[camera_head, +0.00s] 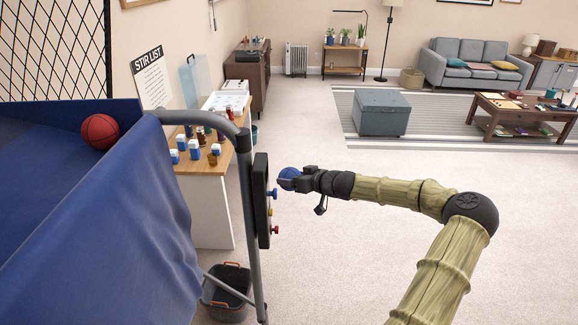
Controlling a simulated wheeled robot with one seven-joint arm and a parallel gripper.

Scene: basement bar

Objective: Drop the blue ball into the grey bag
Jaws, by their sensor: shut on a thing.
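My gripper (286,182) is shut on a blue ball (290,174), held in mid-air just right of a black panel on a grey post. The ball is partly hidden by the dark fingers. The grey bag (226,298), dark and open-topped with orange handles, stands on the floor at the lower middle, behind the post. It is well below and to the left of my gripper. The blue cloth and the post hide some of it, and its inside is only partly visible.
The grey post (246,200) carries a black panel (262,200) with coloured knobs close to my gripper. A blue cloth ramp (150,210) with a red ball (100,131) fills the left. A wooden-topped counter (205,165) holds bottles. Open carpet lies to the right.

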